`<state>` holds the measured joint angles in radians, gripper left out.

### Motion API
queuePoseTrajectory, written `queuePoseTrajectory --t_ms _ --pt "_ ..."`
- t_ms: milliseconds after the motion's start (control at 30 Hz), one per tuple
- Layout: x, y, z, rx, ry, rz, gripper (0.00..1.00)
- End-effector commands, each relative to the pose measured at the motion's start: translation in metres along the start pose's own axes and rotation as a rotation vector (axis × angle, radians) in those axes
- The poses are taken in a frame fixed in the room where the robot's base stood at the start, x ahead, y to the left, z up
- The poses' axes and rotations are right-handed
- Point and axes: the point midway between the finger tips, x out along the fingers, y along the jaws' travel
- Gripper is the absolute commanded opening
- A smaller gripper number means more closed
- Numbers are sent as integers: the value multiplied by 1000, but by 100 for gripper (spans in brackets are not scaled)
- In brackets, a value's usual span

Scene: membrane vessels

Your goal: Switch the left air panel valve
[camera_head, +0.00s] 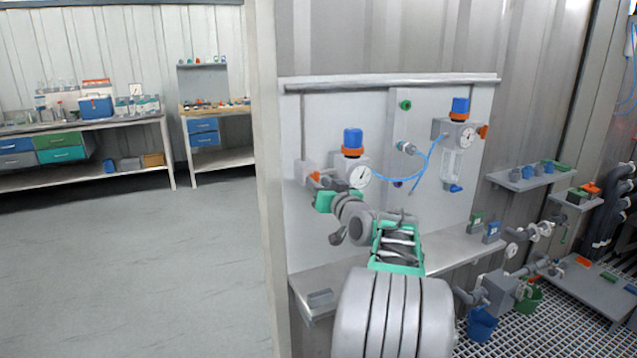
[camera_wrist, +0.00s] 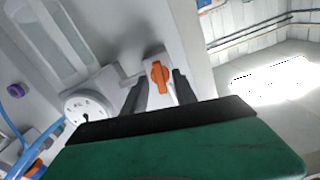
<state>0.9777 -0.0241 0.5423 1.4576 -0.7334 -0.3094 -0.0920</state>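The left air panel valve has an orange handle (camera_head: 315,177) at the left end of the left regulator on the wall panel (camera_head: 345,110). The wrist view shows this orange handle (camera_wrist: 160,77) on a pale mount, with its long side roughly upright in the picture. My gripper (camera_wrist: 161,88) is open, with one dark finger on each side of the handle and a gap visible on both sides. I cannot tell how deep the handle sits between the fingertips. In the head view my gripper (camera_head: 322,189) is at the valve, its fingers small and partly hidden.
The left regulator has a blue knob (camera_head: 353,139) and a round gauge (camera_head: 360,177), close to my gripper. A second regulator (camera_head: 459,125) sits to the right, with a blue hose (camera_head: 420,168) between. A shelf (camera_head: 450,250) runs below the panel. Open floor (camera_head: 130,260) lies left.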

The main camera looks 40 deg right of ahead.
Motion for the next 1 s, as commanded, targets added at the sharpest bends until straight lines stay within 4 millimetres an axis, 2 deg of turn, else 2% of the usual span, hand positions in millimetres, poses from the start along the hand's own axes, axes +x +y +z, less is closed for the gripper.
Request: queuePoseTrajectory --t_ms 100,300,700,1000 --pt "7 -1 0 0 0 -1 34" --pt "7 -1 1 0 -1 0 34" --pt "7 -1 1 0 -1 -1 1" --pt "7 -1 1 4 -2 -1 0"
